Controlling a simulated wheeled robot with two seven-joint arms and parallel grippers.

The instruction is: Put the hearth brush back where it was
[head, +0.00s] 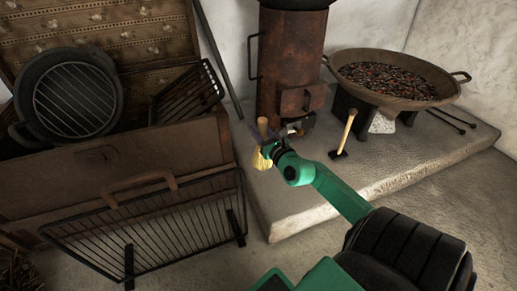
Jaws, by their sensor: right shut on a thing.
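The hearth brush has pale yellow bristles (261,160) hanging down and a wooden handle end (262,125) pointing up. It is roughly upright, at the left edge of the stone hearth slab. My right gripper (268,143) is shut on the brush, and its jaws and wrist hide the middle of it. I cannot tell whether the bristles touch the slab. My left gripper is not in view.
A rusty stove (291,65) stands behind on the stone slab (300,195). A wooden-handled tool with a dark head (345,135) stands right of my wrist. A wide pan of embers (398,75) is at right. A chest (120,160) and black fire screen (150,230) are left.

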